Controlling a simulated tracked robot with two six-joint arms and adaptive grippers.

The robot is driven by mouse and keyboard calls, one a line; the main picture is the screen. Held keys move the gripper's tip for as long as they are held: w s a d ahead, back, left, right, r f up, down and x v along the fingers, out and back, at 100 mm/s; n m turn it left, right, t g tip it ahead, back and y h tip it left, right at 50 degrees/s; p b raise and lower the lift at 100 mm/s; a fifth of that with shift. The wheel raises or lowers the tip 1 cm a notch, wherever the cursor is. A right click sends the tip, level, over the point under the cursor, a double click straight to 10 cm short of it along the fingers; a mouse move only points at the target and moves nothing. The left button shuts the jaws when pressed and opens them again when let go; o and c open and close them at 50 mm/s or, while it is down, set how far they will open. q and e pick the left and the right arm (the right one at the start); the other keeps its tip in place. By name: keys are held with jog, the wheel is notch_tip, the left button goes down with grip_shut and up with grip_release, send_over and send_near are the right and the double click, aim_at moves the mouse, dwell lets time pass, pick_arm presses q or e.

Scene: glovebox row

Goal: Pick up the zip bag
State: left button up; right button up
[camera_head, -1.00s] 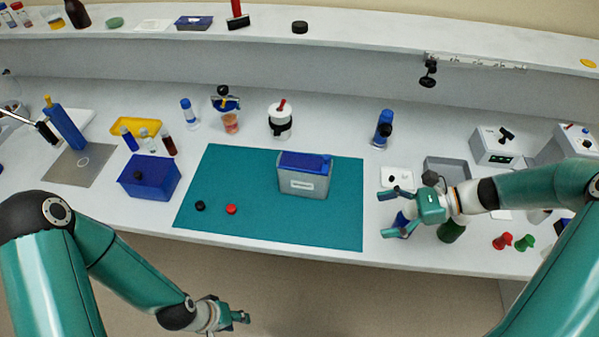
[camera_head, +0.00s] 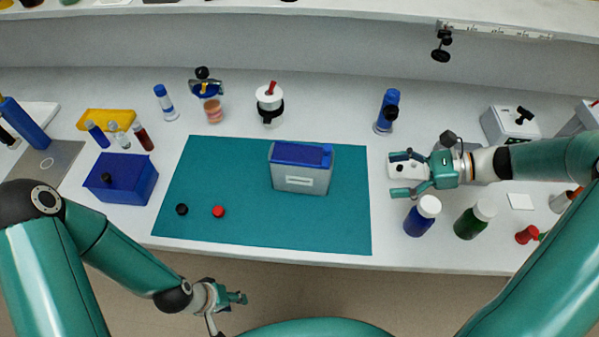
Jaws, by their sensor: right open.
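A small flat white item with dark marks (camera_head: 398,172) lies on the bench right of the teal mat; it may be the zip bag, but I cannot tell for sure. My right gripper (camera_head: 399,174) is open over it, fingers pointing left, and hides part of it. I cannot tell whether they touch. My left gripper (camera_head: 238,298) hangs in front of the bench edge, far from the item, with nothing visible in it.
A grey container with a blue lid (camera_head: 302,178) stands on the teal mat (camera_head: 340,225). A blue-and-black upright item (camera_head: 387,110) stands behind.

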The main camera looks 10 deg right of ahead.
aim_at(324, 181)
jog(key=p+x, duration=0.1)
jog(key=x, duration=1)
jog(key=shift+w+a+f+p, duration=0.1)
jog(key=shift+a+f+p, duration=0.05)
jog(key=shift+a+p, duration=0.15)
jog(key=shift+w+a+f+p, duration=0.15)
jog(key=shift+a+p, duration=0.15)
jog(key=shift+a, duration=0.25)
jog(key=p+x, duration=0.1)
jog(key=x, duration=0.3)
jog(key=shift+w+f, duration=0.1)
jog(key=shift+c, duration=0.3)
jog(key=c, duration=1.2)
